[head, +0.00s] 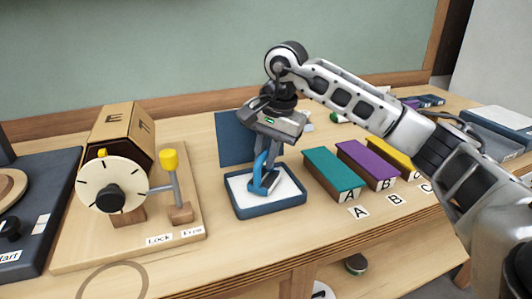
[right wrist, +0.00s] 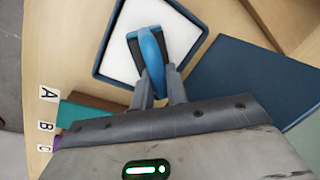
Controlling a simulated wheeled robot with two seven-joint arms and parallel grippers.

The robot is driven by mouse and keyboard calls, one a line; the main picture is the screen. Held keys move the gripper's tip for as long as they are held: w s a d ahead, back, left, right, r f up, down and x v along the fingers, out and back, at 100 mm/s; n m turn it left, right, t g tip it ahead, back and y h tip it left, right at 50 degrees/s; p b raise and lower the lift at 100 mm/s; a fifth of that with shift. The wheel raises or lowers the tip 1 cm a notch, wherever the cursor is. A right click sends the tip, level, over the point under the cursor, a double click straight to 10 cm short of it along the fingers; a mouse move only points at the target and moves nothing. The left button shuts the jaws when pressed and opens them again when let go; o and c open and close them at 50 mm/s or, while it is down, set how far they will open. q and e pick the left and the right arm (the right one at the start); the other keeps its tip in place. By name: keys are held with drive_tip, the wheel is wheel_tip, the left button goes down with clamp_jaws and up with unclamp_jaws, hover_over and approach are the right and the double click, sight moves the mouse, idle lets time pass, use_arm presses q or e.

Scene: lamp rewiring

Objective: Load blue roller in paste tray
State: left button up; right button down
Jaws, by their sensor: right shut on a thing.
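The paste tray (head: 264,212) is a shallow dark blue tray with a white bed, on the wooden bench at the middle of the head view. It also shows in the right wrist view (right wrist: 198,46). The blue roller (head: 260,170) stands over the white bed with its handle up. Its lower end appears to be at the white surface, but I cannot tell if it touches. My right gripper (head: 262,160) is above the tray, shut on the blue roller (right wrist: 150,48); its fingers (right wrist: 158,90) are around the handle. My left gripper is in neither view.
A dark blue panel (head: 235,138) is behind the tray. Teal (head: 333,170), purple (head: 366,160) and yellow (head: 392,154) blocks labelled A, B and C stand to the right. A wooden dial device (head: 112,185) with a yellow-knobbed lever (head: 169,160) stands to the left.

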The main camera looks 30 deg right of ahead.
drive_tip(key=shift+f, duration=0.1)
idle(0.3)
drive_tip(key=shift+r+p, duration=0.4)
drive_tip(key=shift+r, duration=0.05)
wheel_tip(320, 180, up, 6)
drive_tip(key=p, duration=0.5)
drive_tip(key=shift+r, duration=0.15)
idle(0.4)
